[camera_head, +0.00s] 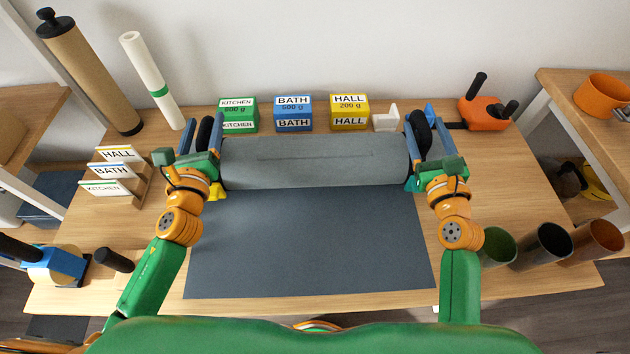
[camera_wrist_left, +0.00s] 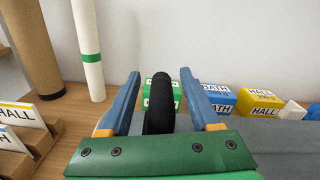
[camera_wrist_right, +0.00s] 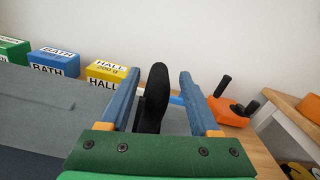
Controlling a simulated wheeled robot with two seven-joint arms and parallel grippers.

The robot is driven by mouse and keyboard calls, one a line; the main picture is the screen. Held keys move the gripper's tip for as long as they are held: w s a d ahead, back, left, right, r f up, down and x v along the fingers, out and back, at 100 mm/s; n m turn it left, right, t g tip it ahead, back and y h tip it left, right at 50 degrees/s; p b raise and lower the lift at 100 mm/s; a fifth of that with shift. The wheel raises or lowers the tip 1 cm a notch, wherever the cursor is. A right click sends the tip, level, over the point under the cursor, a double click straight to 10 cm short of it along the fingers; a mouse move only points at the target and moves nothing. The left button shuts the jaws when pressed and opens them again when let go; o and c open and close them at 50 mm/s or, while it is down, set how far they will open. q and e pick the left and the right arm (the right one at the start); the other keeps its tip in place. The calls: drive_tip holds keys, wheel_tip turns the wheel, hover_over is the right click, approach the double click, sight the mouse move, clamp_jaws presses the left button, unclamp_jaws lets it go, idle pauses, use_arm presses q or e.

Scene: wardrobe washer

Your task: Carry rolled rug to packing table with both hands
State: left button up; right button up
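The rolled rug (camera_head: 315,160) is a grey roll lying across the table between my grippers, at the back edge of a dark grey flat mat (camera_head: 310,245). It also shows in the right wrist view (camera_wrist_right: 40,105). A black grip stands out at each end of the roll. My left gripper (camera_head: 204,122) is open, its blue fingers on either side of the left black grip (camera_wrist_left: 160,105), with gaps showing. My right gripper (camera_head: 419,120) is open around the right black grip (camera_wrist_right: 155,100), also with gaps. The roll's underside is hidden.
Green, blue and yellow label boxes (camera_head: 293,113) stand behind the roll. A brown tube (camera_head: 92,75) and white roll (camera_head: 152,80) lean at back left. A label rack (camera_head: 118,175), orange tool (camera_head: 484,112) and several cups (camera_head: 552,245) flank the mat.

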use_arm(q)
drive_tip(key=shift+s+f, duration=0.1)
drive_tip(key=shift+s, duration=0.3)
use_arm(e)
drive_tip(key=shift+w, duration=0.1)
drive_tip(key=shift+s, duration=0.25)
use_arm(q)
drive_tip(key=s, duration=1.1)
drive_tip(key=shift+d, duration=0.45)
use_arm(e)
drive_tip(key=s, duration=1.1)
drive_tip(key=shift+s+d, duration=0.4)
use_arm(q)
drive_tip(key=shift+s, duration=0.1)
drive_tip(key=shift+r, duration=0.2)
use_arm(e)
drive_tip(key=shift+r, duration=0.1)
